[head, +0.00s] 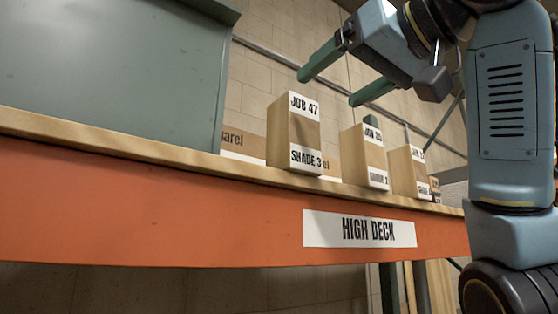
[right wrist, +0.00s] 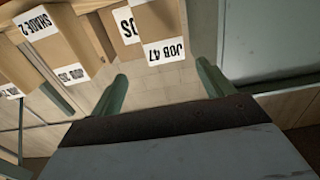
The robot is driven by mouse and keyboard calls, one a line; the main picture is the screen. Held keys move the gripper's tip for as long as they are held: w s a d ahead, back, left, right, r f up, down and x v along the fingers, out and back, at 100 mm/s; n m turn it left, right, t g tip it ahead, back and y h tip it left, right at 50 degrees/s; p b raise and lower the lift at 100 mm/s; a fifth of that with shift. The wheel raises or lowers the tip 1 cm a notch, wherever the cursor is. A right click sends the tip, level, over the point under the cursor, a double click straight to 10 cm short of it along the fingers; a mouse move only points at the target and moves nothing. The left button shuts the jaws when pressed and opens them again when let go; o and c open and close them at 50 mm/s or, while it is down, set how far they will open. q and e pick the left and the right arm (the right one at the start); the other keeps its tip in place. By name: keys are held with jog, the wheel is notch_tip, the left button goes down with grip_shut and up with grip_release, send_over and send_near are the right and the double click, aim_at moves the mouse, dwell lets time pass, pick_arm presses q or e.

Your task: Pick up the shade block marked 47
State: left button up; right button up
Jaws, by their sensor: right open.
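The shade block marked JOB 47 and SHADE 3 (head: 306,133) stands upright on the wooden shelf of the high deck, leftmost of the blocks in the head view. In the right wrist view the JOB 47 block (right wrist: 158,22) appears upside down at the top, partly cut off, beyond the gap between the fingers. My right gripper (head: 329,88) is open and empty, with two green fingers, above and apart from the block. Its fingers also show in the right wrist view (right wrist: 160,76). My left gripper is not in view.
Two similar blocks (head: 365,157) (head: 410,172) stand to the right along the shelf. A large grey-green box (head: 110,70) stands to the left. The shelf's orange front beam (head: 150,205) carries a HIGH DECK sign (head: 360,229). Labelled cartons show partly behind the blocks.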

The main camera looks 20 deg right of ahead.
aim_at(305, 98)
jog(key=shift+w+a+r+p, duration=0.4)
jog(key=shift+w+a+p, duration=0.35)
jog(key=shift+w+p, duration=0.1)
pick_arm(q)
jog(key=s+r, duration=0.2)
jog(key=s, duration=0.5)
pick_arm(e)
jog(key=p+x, duration=0.1)
jog(key=x, duration=0.2)
jog(key=shift+f, duration=0.1)
jog(key=p+x, duration=0.1)
jog(key=x, duration=0.1)
jog(key=shift+w+a, duration=0.15)
jog(key=shift+w, duration=0.2)
jog(key=p+x, duration=0.2)
jog(key=x, duration=0.1)
jog(key=shift+w+a, duration=0.1)
jog(key=shift+w, duration=0.2)
jog(key=shift+w+f, duration=0.1)
jog(key=shift+c, duration=0.8)
jog(key=c, duration=1.4)
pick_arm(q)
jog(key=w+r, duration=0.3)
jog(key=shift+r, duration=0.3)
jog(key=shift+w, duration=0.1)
